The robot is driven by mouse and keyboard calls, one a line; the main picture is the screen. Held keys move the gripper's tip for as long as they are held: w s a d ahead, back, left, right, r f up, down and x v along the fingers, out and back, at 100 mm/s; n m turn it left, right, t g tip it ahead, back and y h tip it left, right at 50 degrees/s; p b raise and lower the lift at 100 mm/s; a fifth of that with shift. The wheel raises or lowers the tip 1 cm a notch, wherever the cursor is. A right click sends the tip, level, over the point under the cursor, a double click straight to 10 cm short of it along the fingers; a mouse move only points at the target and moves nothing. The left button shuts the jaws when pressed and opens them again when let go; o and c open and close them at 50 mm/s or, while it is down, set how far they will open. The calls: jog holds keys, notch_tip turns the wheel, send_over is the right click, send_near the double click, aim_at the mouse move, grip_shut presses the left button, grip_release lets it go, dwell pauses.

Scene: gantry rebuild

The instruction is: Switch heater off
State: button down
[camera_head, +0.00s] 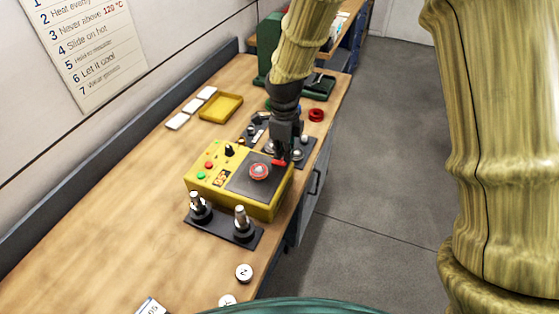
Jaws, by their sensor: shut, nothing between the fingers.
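The heater (262,208) is a yellow box on the workbench, with a dark square plate (241,187) on top. A round red and silvery part (259,171) sits on the plate. The left side of its top has a red button (208,165), a green button (201,177), a black knob (229,150) and a small display (221,177) with orange marks, too small to read. My gripper (281,160) is shut and empty, pointing down over the far right edge of the plate, with red at its tip. I cannot tell whether it touches the heater.
Two upright metal pins stand on a dark base (222,228) in front of the heater. Behind it are a dark tray of parts (300,150), a red ring (316,115), a yellow tray (221,106) and white tiles (191,107). The bench's left (110,200) is clear.

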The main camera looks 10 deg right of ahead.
aim_at(283, 162)
jog(key=shift+f+b, duration=0.4)
jog(key=shift+f, duration=0.45)
dwell(0.6)
jog(key=shift+r, duration=0.1)
jog(key=shift+r+p, duration=2.8)
jog(key=shift+r, duration=0.6)
